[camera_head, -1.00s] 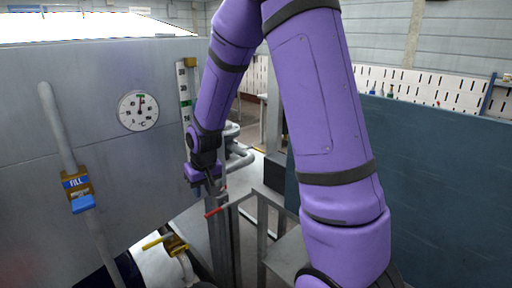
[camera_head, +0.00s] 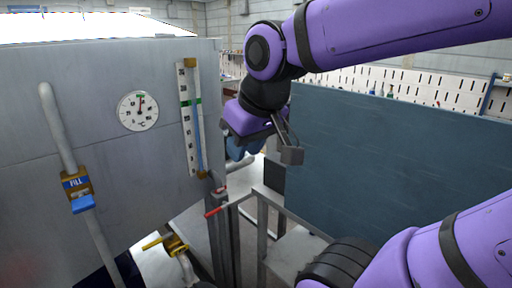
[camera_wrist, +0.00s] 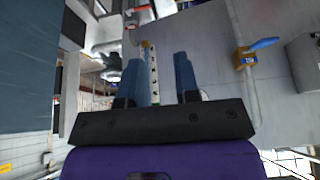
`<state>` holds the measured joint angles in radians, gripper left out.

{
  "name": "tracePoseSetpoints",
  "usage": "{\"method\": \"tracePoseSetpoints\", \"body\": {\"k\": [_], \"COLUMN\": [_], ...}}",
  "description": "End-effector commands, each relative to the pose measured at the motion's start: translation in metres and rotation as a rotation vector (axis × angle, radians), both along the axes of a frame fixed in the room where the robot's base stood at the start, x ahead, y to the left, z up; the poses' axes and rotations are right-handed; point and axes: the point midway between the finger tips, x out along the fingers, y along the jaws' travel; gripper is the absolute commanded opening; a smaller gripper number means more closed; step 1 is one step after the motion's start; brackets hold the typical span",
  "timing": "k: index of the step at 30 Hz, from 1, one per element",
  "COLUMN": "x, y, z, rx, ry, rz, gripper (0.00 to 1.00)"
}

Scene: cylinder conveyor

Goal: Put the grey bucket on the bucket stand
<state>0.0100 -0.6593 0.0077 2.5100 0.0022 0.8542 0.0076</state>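My gripper (camera_head: 240,149) hangs in front of the gap between the grey tank and the dark blue-grey panel. In the wrist view its two blue fingers (camera_wrist: 158,76) stand apart with nothing between them. I cannot make out the grey bucket in either view now. A grey metal frame with a flat top (camera_head: 298,250) stands below and right of my gripper. It may be the bucket stand, but I cannot tell. My forearm covers part of the lower right of the head view.
The grey tank (camera_head: 85,130) fills the left, with a dial (camera_head: 138,110), a level gauge (camera_head: 191,118), a FILL valve (camera_head: 77,190) and a yellow-handled tap (camera_head: 172,243). A red-handled valve (camera_head: 214,211) is near the frame. The dark panel (camera_head: 400,150) blocks the right.

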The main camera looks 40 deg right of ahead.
Motion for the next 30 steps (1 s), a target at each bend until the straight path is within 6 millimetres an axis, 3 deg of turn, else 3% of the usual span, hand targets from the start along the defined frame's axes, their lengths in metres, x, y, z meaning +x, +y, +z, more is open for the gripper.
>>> {"method": "tracePoseSetpoints", "body": {"k": [3,7,30], "x": [-0.020,-0.030,-0.031], "y": [0.001,0.001,0.001], "z": [0.005,0.006,0.007], "rx": [0.001,0.003,0.002], "ry": [-0.019,-0.024,-0.025], "rz": [0.006,0.010,0.011], "gripper": [0.29,0.29,0.29]}}
